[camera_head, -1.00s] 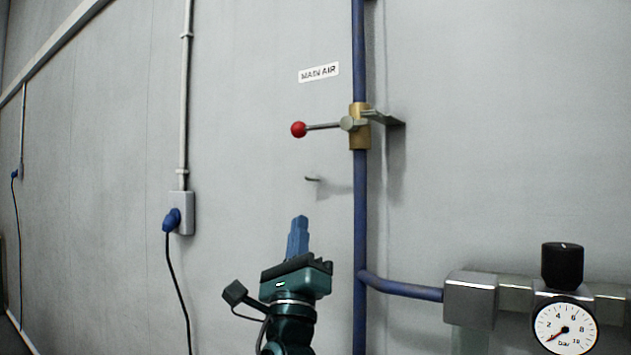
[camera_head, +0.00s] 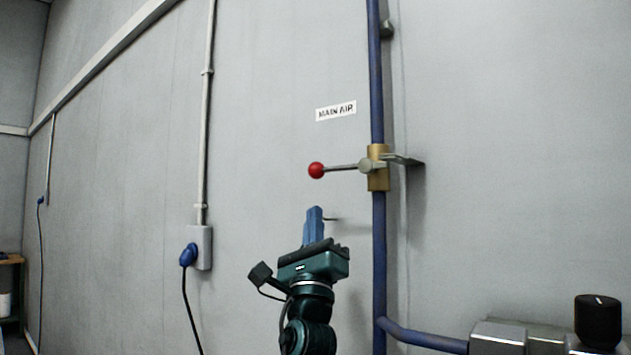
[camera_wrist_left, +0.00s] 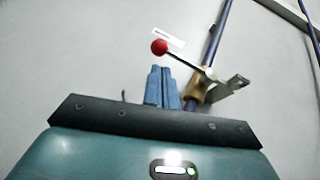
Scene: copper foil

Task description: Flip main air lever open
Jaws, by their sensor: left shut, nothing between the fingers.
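The main air lever (camera_head: 341,169) is a thin metal rod with a red ball knob (camera_head: 316,170) at its left end. It sticks out sideways, roughly level, from a brass valve (camera_head: 378,167) on a vertical blue pipe. The lever also shows in the left wrist view (camera_wrist_left: 185,60), above and beyond the fingers. My left gripper (camera_head: 314,209) points up, with its blue fingers shut and empty. In the head view its fingertips are just below the red knob, with a gap between them. My right gripper is not in view.
A "MAIN AIR" label (camera_head: 336,111) is on the grey wall above the lever. The blue pipe (camera_head: 379,260) runs down right of my gripper and branches to a metal unit with a black knob (camera_head: 598,322). A socket with a blue plug (camera_head: 188,255) is at left.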

